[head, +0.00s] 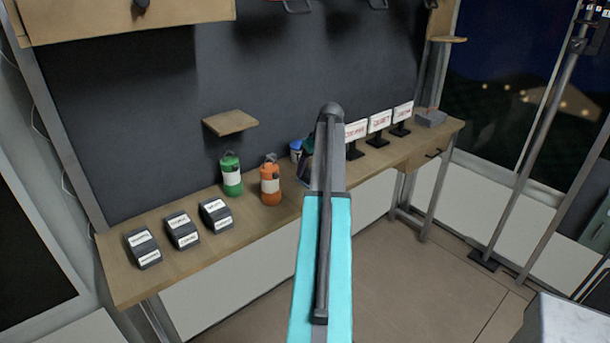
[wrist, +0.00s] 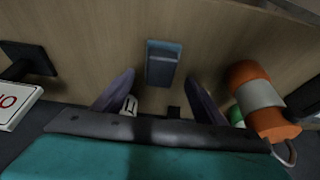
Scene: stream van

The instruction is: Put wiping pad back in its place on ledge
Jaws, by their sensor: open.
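A dark grey block with a blue edge, which looks like the wiping pad (wrist: 162,65), lies on the wooden counter in the wrist view. My gripper (wrist: 160,78) is open. Its two dark purple fingers are on either side of the block's near end, and I see no contact. The exact gap and height cannot be told. In the head view my arm hides the block and most of the gripper. A small wooden ledge (head: 230,123) juts from the dark wall above the counter. Another small ledge (head: 447,39) is at the upper right. Both look empty.
A green bottle (head: 231,173) and an orange bottle (head: 270,180) stand left of my arm. The orange bottle (wrist: 262,100) is close right of the fingers in the wrist view. Several label blocks line the counter's left, and white signs (head: 379,121) stand at right.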

